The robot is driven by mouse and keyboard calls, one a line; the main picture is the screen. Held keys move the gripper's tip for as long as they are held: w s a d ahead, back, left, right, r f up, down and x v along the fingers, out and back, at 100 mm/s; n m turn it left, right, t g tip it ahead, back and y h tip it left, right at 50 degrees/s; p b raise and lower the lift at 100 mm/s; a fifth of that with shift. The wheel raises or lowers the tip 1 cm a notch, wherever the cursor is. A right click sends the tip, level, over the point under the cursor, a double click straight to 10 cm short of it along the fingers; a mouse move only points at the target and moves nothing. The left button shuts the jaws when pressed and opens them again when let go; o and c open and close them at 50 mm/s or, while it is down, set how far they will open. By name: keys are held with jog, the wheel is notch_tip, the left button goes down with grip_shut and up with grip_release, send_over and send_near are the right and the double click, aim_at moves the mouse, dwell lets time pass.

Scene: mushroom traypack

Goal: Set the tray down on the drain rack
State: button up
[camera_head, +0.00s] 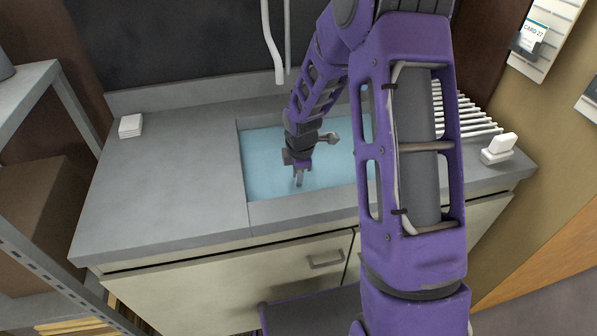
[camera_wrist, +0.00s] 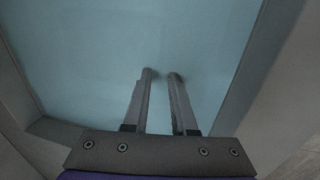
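No tray can be made out for certain in either view. The drain rack (camera_head: 470,122), a row of white bars, sits on the counter at the right, partly hidden behind my arm. My gripper (camera_head: 299,180) points down over the light blue area of the sink (camera_head: 262,160), well to the left of the rack. In the wrist view, the two fingers of my gripper (camera_wrist: 162,76) stand apart with a gap between them and nothing visible in it. A plain blue surface (camera_wrist: 90,50) fills the space beyond the fingertips; I cannot tell whether it is water or something solid.
The grey counter (camera_head: 170,190) is clear left of the sink, except for a small white block (camera_head: 130,126) at the back. A white object (camera_head: 498,148) stands at the right front of the rack. A faucet (camera_head: 275,60) hangs behind the sink. A metal shelf (camera_head: 30,85) stands at left.

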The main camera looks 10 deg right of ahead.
aim_at(296, 192)
jog(key=b+x, duration=0.6)
jog(key=x, duration=0.2)
jog(key=shift+s+f, duration=0.1)
jog(key=shift+s, duration=0.05)
grip_shut()
dwell(0.3)
jog(key=w+p+v, duration=0.1)
jog(key=p+v, duration=0.4)
jog(key=v, duration=0.2)
jog(key=shift+w+p, duration=0.2)
jog(key=shift+p, duration=0.15)
dwell(0.5)
